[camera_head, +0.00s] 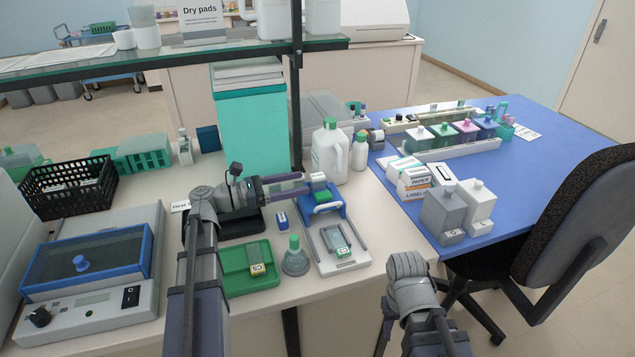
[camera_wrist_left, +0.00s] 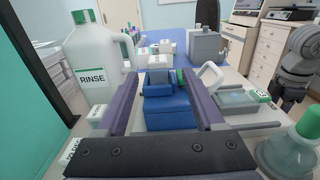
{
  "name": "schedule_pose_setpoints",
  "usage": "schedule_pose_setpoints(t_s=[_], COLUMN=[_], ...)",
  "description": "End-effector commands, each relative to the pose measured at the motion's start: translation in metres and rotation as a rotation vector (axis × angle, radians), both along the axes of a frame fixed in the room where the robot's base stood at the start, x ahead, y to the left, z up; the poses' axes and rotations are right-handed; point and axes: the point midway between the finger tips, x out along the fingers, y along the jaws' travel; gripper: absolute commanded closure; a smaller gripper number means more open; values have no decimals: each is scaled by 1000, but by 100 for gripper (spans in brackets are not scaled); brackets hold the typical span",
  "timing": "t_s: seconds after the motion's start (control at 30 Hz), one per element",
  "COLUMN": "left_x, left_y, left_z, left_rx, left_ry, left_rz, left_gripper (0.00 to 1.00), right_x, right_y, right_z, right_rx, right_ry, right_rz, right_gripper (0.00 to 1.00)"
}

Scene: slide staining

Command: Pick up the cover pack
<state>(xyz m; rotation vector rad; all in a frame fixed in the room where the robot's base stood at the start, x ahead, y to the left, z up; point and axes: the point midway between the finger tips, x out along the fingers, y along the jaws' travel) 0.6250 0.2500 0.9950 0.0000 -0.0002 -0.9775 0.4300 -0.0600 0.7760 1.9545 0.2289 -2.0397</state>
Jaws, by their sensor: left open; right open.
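A small grey box with a white labelled top (camera_head: 318,181), which looks like the cover pack, sits in a blue stand (camera_head: 328,209) with a green part beside it. In the left wrist view the box (camera_wrist_left: 158,64) shows above the blue stand (camera_wrist_left: 167,108), framed between my fingers. My left gripper (camera_head: 303,184) is open and level, its fingertips close to the box; I cannot tell whether they touch it. My right gripper (camera_head: 387,318) hangs low at the front edge, mostly hidden by its own wrist, away from the box.
A white rinse jug (camera_head: 329,152) stands behind the stand. A green-capped flask (camera_head: 295,256), a green tray (camera_head: 235,279) and a grey slide tray (camera_head: 357,263) lie in front. A shelf post (camera_head: 296,90) rises behind. The blue table (camera_head: 555,155) is at right.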

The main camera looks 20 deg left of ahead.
Motion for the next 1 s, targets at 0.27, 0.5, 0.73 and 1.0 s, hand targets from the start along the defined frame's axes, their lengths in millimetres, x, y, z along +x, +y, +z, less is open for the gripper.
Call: schedule_pose_setpoints(t_s=[0.27,0.5,0.73,1.0], left_x=[22,24,37,55], left_y=[-32,-35,-50,-76], left_z=[0,0,3,3], left_rx=[0,0,0,0], left_ry=[0,0,0,0], left_rz=[-1,1,-1,0], left_gripper=[30,30,30,30], right_x=[0,0,0,0], right_y=[0,0,0,0], right_z=[0,0,3,3], right_rx=[0,0,0,0], right_ry=[0,0,0,0], right_rz=[0,0,0,0], right_gripper=[50,50,50,50])
